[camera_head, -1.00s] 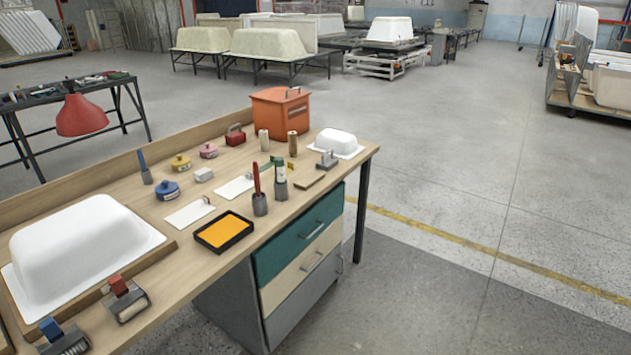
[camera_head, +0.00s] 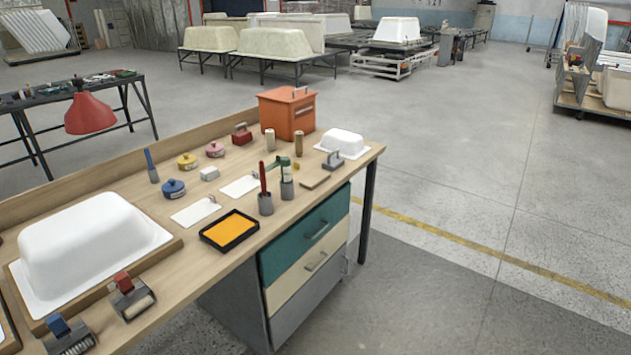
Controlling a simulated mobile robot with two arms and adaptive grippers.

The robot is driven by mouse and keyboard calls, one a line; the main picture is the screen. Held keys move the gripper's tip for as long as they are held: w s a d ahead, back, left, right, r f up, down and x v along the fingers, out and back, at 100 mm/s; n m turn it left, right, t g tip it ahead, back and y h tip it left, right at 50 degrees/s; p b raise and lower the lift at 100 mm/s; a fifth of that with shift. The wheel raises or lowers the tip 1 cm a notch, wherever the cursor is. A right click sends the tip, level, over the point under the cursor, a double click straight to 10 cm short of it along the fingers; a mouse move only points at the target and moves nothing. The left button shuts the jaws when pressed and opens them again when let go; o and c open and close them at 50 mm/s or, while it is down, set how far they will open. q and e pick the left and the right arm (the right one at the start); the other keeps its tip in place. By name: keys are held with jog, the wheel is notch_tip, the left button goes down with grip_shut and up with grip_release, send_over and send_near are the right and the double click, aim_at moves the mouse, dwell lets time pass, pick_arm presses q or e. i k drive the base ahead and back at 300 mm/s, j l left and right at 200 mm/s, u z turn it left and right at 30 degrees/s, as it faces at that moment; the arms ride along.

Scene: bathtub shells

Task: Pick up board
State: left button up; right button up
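A wooden board (camera_head: 170,250) lies on the workbench at the left, under a large white tub shell (camera_head: 90,245). A small flat wooden piece (camera_head: 315,180) lies near the bench's right front edge, beside a grey handled block (camera_head: 334,161). Two white clip-topped plates, one nearer (camera_head: 196,212) and one farther (camera_head: 240,186), lie flat mid-bench. I cannot tell which of these flat things is the named board. Neither of my grippers is in view.
The workbench (camera_head: 165,275) also carries an orange box (camera_head: 287,112), a black tray with a yellow pad (camera_head: 230,230), tool cups, small tins, a small white tub shell (camera_head: 342,143) and red- and blue-handled tools at lower left. Drawers are below. Open floor lies to the right.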

aim_at(316, 179)
jog(key=i+l+u, duration=0.2)
jog(key=i+l, duration=0.2)
jog(key=i, duration=0.25)
jog(key=i+l+u, duration=0.2)
jog(key=i+l, duration=0.25)
jog(key=i, duration=0.15)
